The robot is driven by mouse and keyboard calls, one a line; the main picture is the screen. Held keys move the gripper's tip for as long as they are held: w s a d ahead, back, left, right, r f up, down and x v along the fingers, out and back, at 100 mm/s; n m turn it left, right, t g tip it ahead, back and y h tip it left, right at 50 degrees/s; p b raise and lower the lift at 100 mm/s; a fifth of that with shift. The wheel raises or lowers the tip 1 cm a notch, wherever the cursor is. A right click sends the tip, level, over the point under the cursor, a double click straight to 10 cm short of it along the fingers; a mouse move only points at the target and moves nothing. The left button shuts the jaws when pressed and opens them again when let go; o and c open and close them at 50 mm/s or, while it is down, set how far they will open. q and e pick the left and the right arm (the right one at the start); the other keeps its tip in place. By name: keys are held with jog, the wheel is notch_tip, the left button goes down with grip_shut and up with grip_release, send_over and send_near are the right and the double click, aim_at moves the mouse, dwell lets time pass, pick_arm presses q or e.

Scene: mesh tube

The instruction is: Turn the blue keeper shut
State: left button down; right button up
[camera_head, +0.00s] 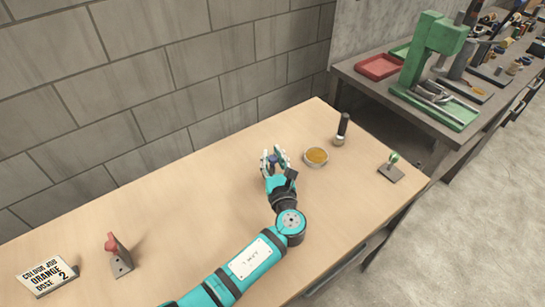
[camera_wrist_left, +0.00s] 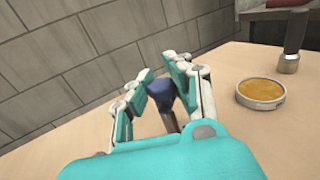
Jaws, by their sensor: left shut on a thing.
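The blue keeper (camera_wrist_left: 162,95) shows in the left wrist view as a dark blue knob on a paler stem, between the fingers of my left gripper (camera_wrist_left: 161,82). In the head view only a bit of the blue keeper (camera_head: 272,160) shows, at mid-table, and the left gripper (camera_head: 275,158) is around it. The fingers are shut on the knob. The base of the keeper is hidden behind the gripper, so I cannot tell how far it is turned. My right gripper is in neither view.
A round tin of orange powder (camera_head: 316,156) and a black-handled tool (camera_head: 342,130) stand right of the gripper. The table between is clear.

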pick_arm(q)
jog(key=shift+s+f, duration=0.1)
jog(key=shift+f, duration=0.2)
dwell(0.6)
jog(key=c, duration=1.1)
grip_release()
jog(key=shift+s+r, duration=0.15)
jog(key=shift+w, duration=0.2)
jog(key=s+d, duration=0.2)
jog(key=s, duration=1)
jog(key=shift+d, duration=0.15)
jog(key=shift+w, duration=0.1)
